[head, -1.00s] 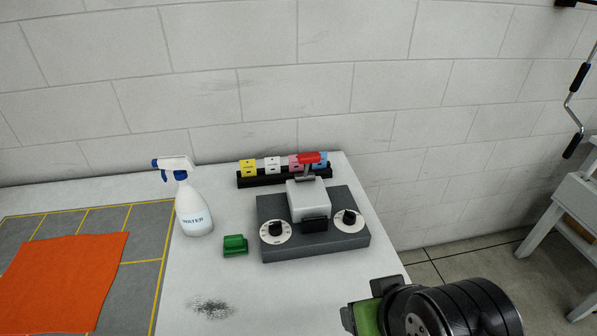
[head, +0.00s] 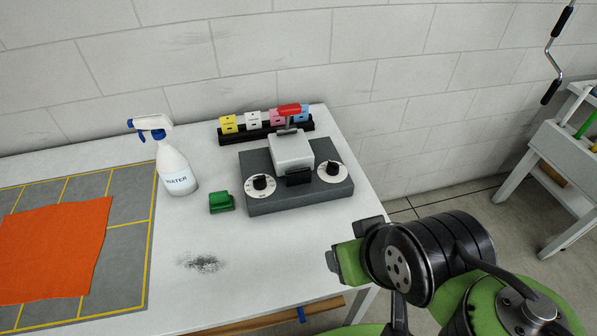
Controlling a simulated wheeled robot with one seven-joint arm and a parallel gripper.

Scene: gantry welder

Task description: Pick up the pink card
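The pink card (head: 275,117) stands in a black rack (head: 227,138) at the back of the white table, between a white card (head: 253,119) and a blue card (head: 303,112). A yellow card (head: 228,123) is at the rack's left end. The red handle of the grey device partly hides the pink card. My arm's green and black end is at the lower right, in front of the table's right edge and well apart from the rack. Its fingertips cannot be made out, so whether it is open or shut does not show.
The grey device (head: 262,203) with two dials and a red handle (head: 289,109) stands in front of the rack. A green block (head: 221,203), a water spray bottle (head: 175,170) and an orange cloth (head: 50,250) on a gridded mat (head: 130,206) are to the left.

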